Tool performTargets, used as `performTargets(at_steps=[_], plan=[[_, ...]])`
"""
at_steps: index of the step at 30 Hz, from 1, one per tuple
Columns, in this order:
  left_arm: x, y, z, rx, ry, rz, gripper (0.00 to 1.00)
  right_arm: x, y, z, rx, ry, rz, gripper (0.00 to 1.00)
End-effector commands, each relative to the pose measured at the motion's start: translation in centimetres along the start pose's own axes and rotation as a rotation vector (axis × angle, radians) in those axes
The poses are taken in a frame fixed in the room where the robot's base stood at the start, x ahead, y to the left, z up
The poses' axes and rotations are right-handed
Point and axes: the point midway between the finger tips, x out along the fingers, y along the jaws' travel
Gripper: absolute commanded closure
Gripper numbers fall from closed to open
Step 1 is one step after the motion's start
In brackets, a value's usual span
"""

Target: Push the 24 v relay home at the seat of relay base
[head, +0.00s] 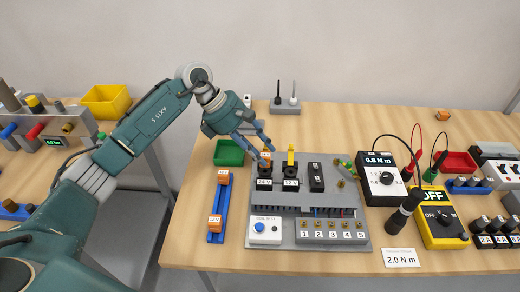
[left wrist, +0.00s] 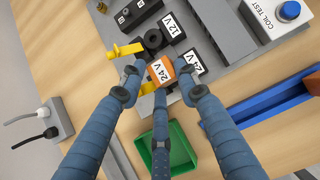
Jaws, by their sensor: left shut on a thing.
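The orange 24 V relay (head: 265,158) (left wrist: 160,71) is between the fingers of my left gripper (head: 260,146) (left wrist: 158,84), which is shut on it. The relay is at the black relay base labelled 24 V (head: 265,183) (left wrist: 190,63). It appears over the seat, but fingers hide part of it and I cannot tell how deep it sits. A yellow part (left wrist: 148,87) shows beside the relay in the left wrist view. The neighbouring 12 V base (head: 291,172) (left wrist: 163,35) has a raised yellow lever (head: 290,153) and an empty look. My right gripper is out of view.
A blue rail (head: 218,207) with orange relays lies left of the grey panel (head: 350,230). A green bin (head: 229,153) (left wrist: 165,150) stands behind it, close to my gripper. A coil tester (head: 265,231) is at the panel's front. Meters (head: 440,216) stand to the right.

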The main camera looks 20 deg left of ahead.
Motion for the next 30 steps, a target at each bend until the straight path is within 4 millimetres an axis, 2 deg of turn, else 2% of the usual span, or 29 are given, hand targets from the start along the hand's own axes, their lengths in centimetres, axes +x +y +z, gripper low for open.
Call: performTargets(at_steps=[30], plan=[[0.15,0.00,-0.11,-0.013,0.000,0.004,0.99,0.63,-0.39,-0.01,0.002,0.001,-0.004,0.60]])
